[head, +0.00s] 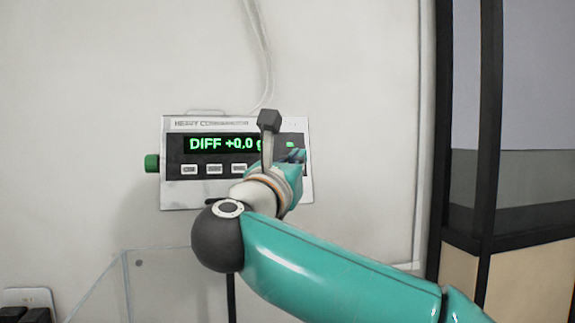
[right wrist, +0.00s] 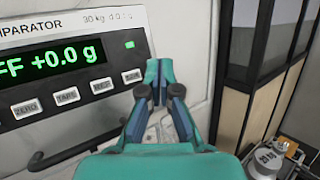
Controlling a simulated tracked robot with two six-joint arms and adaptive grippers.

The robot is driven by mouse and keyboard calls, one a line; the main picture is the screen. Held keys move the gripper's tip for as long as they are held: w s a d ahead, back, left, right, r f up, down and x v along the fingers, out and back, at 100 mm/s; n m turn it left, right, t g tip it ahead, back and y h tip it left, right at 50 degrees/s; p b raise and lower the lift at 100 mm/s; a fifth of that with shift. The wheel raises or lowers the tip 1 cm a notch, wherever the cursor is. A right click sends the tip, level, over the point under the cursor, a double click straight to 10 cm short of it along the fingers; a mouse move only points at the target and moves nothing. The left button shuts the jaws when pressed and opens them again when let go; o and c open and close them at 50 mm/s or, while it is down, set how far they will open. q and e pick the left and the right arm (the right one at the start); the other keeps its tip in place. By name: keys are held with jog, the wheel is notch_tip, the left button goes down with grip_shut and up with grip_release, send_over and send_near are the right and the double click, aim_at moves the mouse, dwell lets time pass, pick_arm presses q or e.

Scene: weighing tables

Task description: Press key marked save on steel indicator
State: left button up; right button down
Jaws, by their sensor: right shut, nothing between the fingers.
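The steel indicator (head: 180,197) hangs on the pale wall, its green display reading "DIFF +0.0 g". A row of light keys runs under the display; in the head view my right arm hides the right end. In the right wrist view the indicator (right wrist: 25,75) shows keys for zero and tare, a third key, and a rightmost key (right wrist: 132,76) whose small label seems to read save. My right gripper (head: 296,156) is shut and empty. In the right wrist view its fingertips (right wrist: 160,72) are just right of the rightmost key; I cannot tell whether they touch the panel.
A green knob (head: 151,163) sticks out of the indicator's left side. A clear panelled box (head: 105,290) stands below. A dark-framed cabinet (head: 490,150) is at the right. Metal weights (right wrist: 268,160) sit at the lower right of the wrist view. A pale cable runs up the wall.

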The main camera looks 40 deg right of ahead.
jog(key=w+d, duration=0.1)
jog(key=w+f, duration=0.1)
jog(key=w, duration=0.1)
jog(key=w+d, duration=0.1)
jog(key=shift+w+d+f+p, duration=0.3)
jog(key=shift+w, duration=0.1)
jog(key=shift+s, duration=0.1)
dwell(0.9)
jog(key=shift+w+d, duration=0.2)
jog(key=shift+w, duration=0.2)
